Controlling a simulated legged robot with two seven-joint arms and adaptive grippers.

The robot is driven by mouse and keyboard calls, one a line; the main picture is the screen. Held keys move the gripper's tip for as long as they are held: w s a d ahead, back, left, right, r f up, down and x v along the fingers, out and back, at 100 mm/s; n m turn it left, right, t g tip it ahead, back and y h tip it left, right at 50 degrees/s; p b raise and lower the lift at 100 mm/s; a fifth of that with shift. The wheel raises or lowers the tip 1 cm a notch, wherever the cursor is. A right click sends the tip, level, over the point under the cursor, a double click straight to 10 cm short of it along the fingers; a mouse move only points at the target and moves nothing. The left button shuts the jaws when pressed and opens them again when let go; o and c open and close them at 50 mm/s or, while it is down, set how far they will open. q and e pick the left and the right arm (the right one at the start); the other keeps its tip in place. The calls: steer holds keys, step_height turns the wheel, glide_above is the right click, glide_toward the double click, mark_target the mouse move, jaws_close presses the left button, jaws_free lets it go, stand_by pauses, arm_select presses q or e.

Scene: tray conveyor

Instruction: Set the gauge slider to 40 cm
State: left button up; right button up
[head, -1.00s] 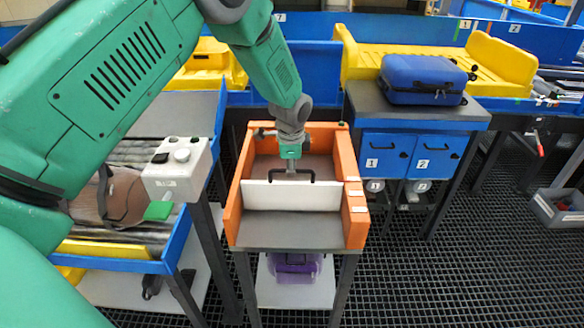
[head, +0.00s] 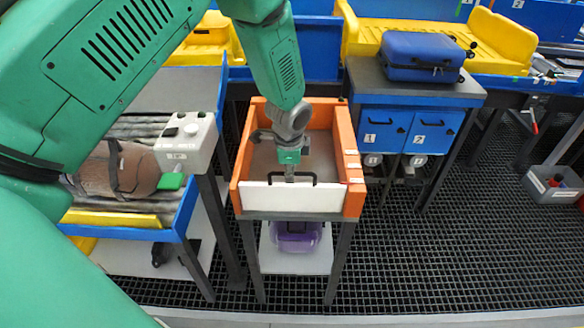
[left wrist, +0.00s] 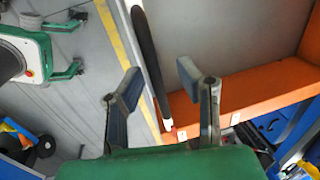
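The gauge is an orange-walled tray (head: 348,135) on a stand, with a grey floor. Its slider, a white panel (head: 292,201) with a black handle (head: 256,181), stands across the tray at its front end. Small pale tags (head: 352,163) sit on the right wall; their marks are too small to read. My left gripper (head: 289,172) is down at the handle, partly hiding it. In the left wrist view its two fingers (left wrist: 160,82) are spread, one on each side of a long dark bar (left wrist: 150,65), with gaps showing. My right gripper is not in view.
A control box (head: 187,143) on a post stands left of the tray, beside a roller conveyor holding a brown bag (head: 125,172). A blue case (head: 422,54) lies on the cabinet to the right. A purple item (head: 296,236) sits below the tray.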

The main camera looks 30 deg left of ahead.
arm_select(q)
steer(key=shift+r, duration=0.2)
steer(key=shift+s+d+r, duration=0.85)
steer(key=shift+s+r, duration=0.05)
steer(key=shift+r, duration=4.8)
steer(key=s+d+f+n+b, duration=0.1)
steer(key=s+f+n+b, duration=0.1)
steer(key=s+f, duration=0.45)
steer(key=s+d+f+n+g+h+b, duration=0.1)
steer(key=s+f+b, duration=0.15)
steer(key=f, duration=0.65)
steer(key=s+d+f+n+b, duration=0.1)
steer(key=s+f+n+b, duration=0.1)
steer(key=s+f, duration=0.4)
steer(key=s+f+n+b, duration=0.5)
steer(key=s+f, duration=0.7)
steer(key=s, duration=0.3)
steer(key=shift+s+d+n, duration=0.4)
steer(key=shift+n, duration=0.2)
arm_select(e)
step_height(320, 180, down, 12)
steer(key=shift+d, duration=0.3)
